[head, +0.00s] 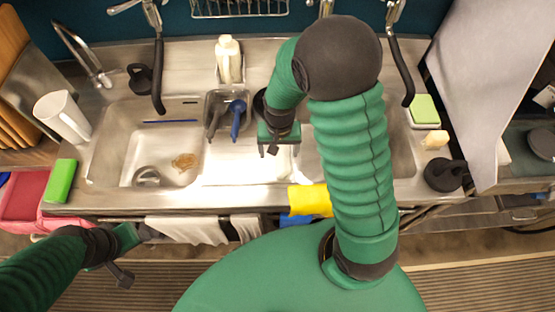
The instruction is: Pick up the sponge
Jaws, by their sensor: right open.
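A green-topped sponge (424,109) lies on the counter right of the sink. A bright green block (61,181), perhaps also a sponge, is at the counter's left front edge. A small pale yellow piece (435,139) lies below the green-topped sponge. My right gripper (273,149) is open and empty over the middle of the sink, apart from all of these. My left gripper (136,254) is low at the left, in front of the counter and below the green block. Its jaw opening is unclear, and nothing shows in it.
A white jug (62,117) stands at the left and a soap bottle (229,60) at the back. A grey holder (215,98) with brushes sits at the sink divider. A yellow cloth (310,200) hangs at the front edge. My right arm hides part of the right basin.

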